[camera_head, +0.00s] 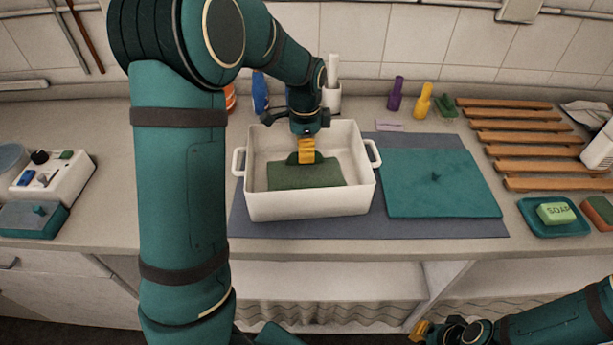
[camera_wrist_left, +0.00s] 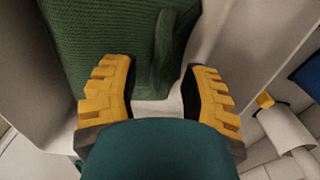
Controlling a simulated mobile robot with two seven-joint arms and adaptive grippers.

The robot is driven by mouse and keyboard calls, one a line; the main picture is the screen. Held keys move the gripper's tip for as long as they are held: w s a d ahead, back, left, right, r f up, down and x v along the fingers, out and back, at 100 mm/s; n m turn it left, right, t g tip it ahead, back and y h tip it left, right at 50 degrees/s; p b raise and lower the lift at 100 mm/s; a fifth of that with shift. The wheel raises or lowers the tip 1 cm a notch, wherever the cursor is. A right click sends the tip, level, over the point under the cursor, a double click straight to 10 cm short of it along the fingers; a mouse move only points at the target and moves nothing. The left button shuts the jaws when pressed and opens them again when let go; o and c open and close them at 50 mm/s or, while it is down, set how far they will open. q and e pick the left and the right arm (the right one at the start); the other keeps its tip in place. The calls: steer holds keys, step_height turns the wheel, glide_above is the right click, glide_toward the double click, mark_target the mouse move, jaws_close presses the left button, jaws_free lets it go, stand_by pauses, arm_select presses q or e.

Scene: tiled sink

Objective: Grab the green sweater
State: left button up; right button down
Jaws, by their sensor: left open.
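The green sweater (camera_head: 300,176) lies in the white basin (camera_head: 310,205) as a knitted cloth with a raised fold near its far edge. My left gripper (camera_head: 307,155) reaches down into the basin at that far edge. In the left wrist view, the left gripper's yellow fingers (camera_wrist_left: 160,68) are apart, with the sweater's raised fold (camera_wrist_left: 163,60) in front of the gap between them. The sweater's main part (camera_wrist_left: 95,40) lies to the left in that view. I cannot tell whether the fingers touch it. My right gripper (camera_head: 420,331) is low at the bottom right, away from the basin; its jaw opening is unclear.
The basin stands on a grey-blue mat (camera_head: 440,228), its walls close around my left gripper. A teal cloth (camera_head: 435,190) lies to its right. Beyond are a wooden rack (camera_head: 520,140) and a soap dish (camera_head: 535,225). Bottles (camera_head: 397,92) stand along the back.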

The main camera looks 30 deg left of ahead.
arm_select(q)
steer(key=shift+f, duration=0.7)
steer(key=shift+c, duration=0.3)
jaws_close()
